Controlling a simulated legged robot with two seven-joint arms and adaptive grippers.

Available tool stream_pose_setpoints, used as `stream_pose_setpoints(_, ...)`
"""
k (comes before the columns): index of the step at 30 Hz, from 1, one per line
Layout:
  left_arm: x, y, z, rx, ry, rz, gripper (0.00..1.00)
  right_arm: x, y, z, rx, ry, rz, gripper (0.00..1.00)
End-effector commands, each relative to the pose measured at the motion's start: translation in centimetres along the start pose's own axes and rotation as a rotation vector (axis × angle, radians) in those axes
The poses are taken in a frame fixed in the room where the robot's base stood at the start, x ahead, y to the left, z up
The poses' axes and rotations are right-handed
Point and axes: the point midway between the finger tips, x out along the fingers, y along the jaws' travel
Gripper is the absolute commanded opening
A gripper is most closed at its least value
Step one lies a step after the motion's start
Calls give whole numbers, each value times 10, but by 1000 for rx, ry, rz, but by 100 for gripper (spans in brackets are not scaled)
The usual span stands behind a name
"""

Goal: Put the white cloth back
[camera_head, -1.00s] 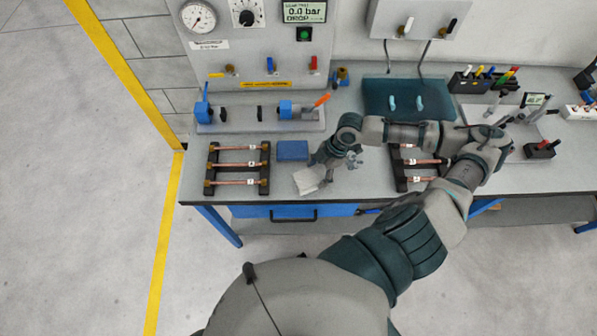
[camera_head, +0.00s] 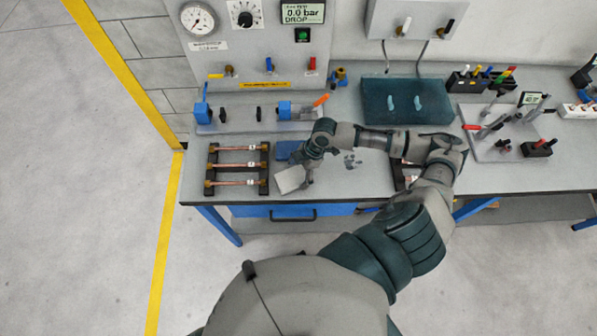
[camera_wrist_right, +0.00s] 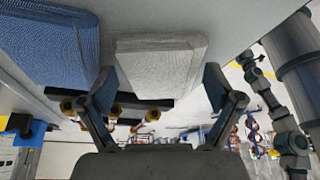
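My right gripper (camera_head: 304,180) reaches in from the right over the cloth. The head view cannot show whether the cloth touches the bench. My left gripper is not in view.
The blue cloth (camera_head: 288,150) lies just behind the white one and shows in the wrist view (camera_wrist_right: 45,45). A rack with copper tubes (camera_head: 238,168) stands to the left. Grey spots (camera_head: 351,160) mark the bench on the right. My arm partly hides another rack (camera_head: 405,175).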

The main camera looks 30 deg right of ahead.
Motion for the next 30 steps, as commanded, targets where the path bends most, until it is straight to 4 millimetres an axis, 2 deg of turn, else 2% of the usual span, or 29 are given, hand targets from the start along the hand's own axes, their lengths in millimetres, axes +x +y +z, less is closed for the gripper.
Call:
stream_pose_setpoints(9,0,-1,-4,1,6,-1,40,-1,0,-2,-1,-1,1,97)
stream_pose_setpoints(13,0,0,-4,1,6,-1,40,-11,1,-1,-1,-1,3,97)
stream_pose_setpoints(24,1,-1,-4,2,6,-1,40,-89,1,0,0,-2,4,97)
stream_pose_setpoints(30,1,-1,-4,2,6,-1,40,-115,1,0,-1,0,2,97)
